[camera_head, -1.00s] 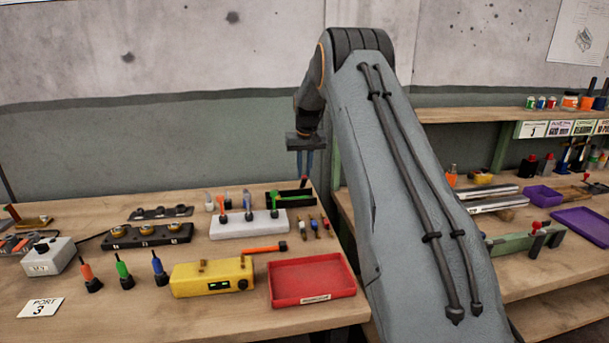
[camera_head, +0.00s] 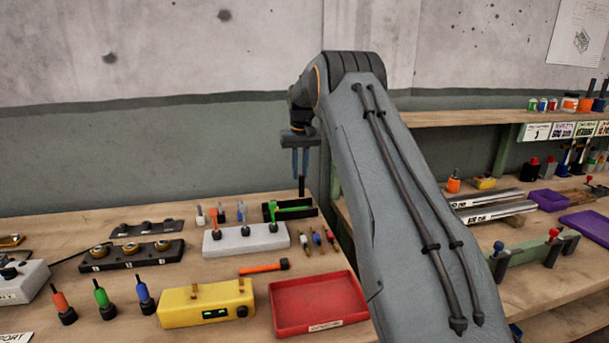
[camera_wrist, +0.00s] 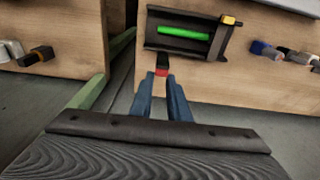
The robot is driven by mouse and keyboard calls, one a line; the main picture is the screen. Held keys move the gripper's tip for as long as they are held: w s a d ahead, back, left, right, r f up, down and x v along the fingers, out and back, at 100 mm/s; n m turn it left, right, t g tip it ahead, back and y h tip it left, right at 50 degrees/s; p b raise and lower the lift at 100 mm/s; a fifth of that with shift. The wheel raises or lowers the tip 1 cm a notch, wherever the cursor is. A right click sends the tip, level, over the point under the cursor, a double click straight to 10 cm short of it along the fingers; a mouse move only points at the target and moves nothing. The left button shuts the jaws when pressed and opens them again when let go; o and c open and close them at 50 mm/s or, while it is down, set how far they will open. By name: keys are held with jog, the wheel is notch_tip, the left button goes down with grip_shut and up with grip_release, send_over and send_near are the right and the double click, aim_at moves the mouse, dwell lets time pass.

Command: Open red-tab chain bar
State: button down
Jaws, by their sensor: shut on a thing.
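My gripper (camera_head: 301,162) hangs above the far right corner of the workbench, its blue fingers pointing down. In the wrist view (camera_wrist: 168,82) the fingers are shut on a small piece with a red end (camera_wrist: 162,71) and a dark part. In the head view only a dark stem (camera_head: 302,187) shows below the fingers, close to a black tray (camera_head: 272,213). On the right bench a green bar (camera_head: 520,252) on dark posts carries a red knob (camera_head: 554,232). I cannot tell for sure which thing is the red-tab chain bar.
A green rod (camera_wrist: 184,32) lies in the black tray. A white block (camera_head: 240,241), a red tray (camera_head: 318,303) and a yellow box (camera_head: 206,304) stand nearby. A gap separates the two benches. My arm hides part of the right bench.

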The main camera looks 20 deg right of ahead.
jog(key=shift+w+d+f+b, duration=0.15)
jog(key=shift+w+f+b, duration=0.3)
jog(key=shift+w+b, duration=0.3)
jog(key=shift+w+d+f+b, duration=0.15)
jog(key=shift+w+f+b, duration=0.25)
jog(key=shift+w+b, duration=0.3)
jog(key=shift+w, duration=0.25)
jog(key=c, duration=1.7)
grip_release()
jog(key=shift+w+f, duration=0.2)
jog(key=r, duration=0.2)
jog(key=r+b, duration=0.1)
jog(key=r, duration=0.2)
jog(key=s+r, duration=0.1)
jog(key=r, duration=0.2)
